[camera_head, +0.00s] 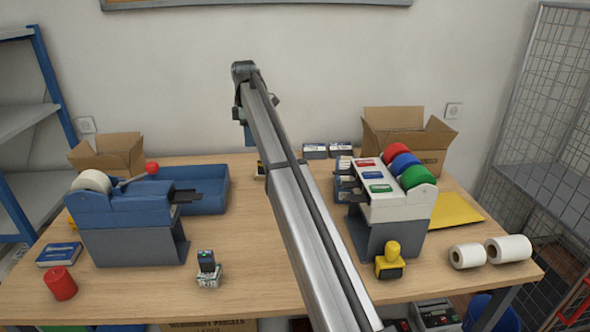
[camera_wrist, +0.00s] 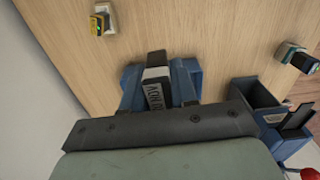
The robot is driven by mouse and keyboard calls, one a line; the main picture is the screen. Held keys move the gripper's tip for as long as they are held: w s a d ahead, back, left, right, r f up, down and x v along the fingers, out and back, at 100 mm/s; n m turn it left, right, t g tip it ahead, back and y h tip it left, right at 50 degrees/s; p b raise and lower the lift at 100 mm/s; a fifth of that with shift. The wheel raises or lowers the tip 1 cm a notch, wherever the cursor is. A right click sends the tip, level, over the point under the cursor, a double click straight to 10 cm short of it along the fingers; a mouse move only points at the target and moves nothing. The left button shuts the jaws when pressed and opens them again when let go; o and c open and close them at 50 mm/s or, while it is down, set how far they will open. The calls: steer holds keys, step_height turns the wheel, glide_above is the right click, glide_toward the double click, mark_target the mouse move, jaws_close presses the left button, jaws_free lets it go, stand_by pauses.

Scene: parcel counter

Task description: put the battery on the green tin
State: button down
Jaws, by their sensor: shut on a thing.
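My gripper (camera_wrist: 160,86) is shut on the battery (camera_wrist: 155,92), a dark block with a pale band and lettering between two blue fingers in the wrist view. I cannot pick out a green tin in either view. My arm crosses the middle of the head view and hides part of the table.
A blue tray (camera_head: 205,189) and blue tape dispenser (camera_head: 130,230) stand at left. A white dispenser (camera_head: 390,205) with red, blue and green rolls stands at right. A small yellow-black item (camera_head: 260,170) is partly behind my arm. A dark stamp-like item (camera_head: 207,262) stands near the front.

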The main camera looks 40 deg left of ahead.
steer(key=w+d+f, duration=0.2)
steer(key=w+d, duration=0.1)
steer(key=w, duration=0.5)
steer(key=w+d+f, duration=0.1)
steer(key=w+d, duration=0.2)
steer(key=w, duration=0.4)
steer(key=shift+m, duration=0.3)
steer(key=shift+f, duration=5)
steer(key=shift+f, duration=0.1)
steer(key=c, duration=0.9)
jaws_free()
step_height(320, 180, up, 12)
steer(key=shift+r, duration=0.15)
